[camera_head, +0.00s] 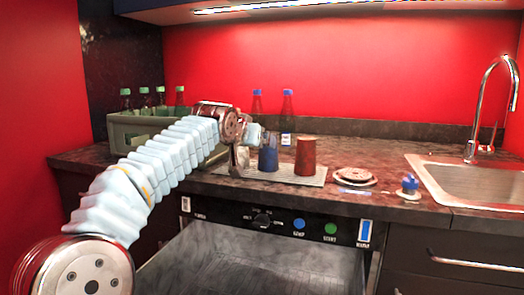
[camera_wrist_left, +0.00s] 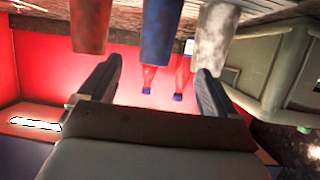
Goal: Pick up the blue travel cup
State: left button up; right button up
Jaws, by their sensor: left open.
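The blue travel cup (camera_head: 268,160) stands upright on a grey mat (camera_head: 310,182) on the counter, between a red cup (camera_head: 306,156) and a pale cup partly hidden by my gripper. My left gripper (camera_head: 240,155) is beside the blue cup, on its left in the head view. In the left wrist view, which looks upside down, the blue cup (camera_wrist_left: 160,30) shows beyond and between the open fingers (camera_wrist_left: 158,67), with the red cup (camera_wrist_left: 90,25) and the pale cup (camera_wrist_left: 214,38) at either side. The fingers look empty. My right gripper is not in view.
A green-grey crate (camera_head: 118,129) with several bottles stands at the back left. Two blue-capped bottles (camera_head: 288,104) stand behind the cups. Stacked saucers (camera_head: 354,177), a small blue-topped item (camera_head: 409,184) and the sink (camera_head: 470,182) lie to the right. An open appliance (camera_head: 270,250) is below the counter.

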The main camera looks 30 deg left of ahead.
aim_at(268, 149)
pick_arm(q)
jog(key=p+x, duration=0.1)
jog(key=x, duration=0.5)
jog(key=shift+f, duration=0.1)
jog(key=x, duration=0.2)
jog(key=p+x, duration=0.1)
jog(key=x, duration=0.2)
jog(key=shift+w+d+f+p, duration=0.2)
jog(key=shift+w+f+p, duration=0.1)
jog(key=shift+f+p, duration=0.05)
jog(key=c, duration=1.2)
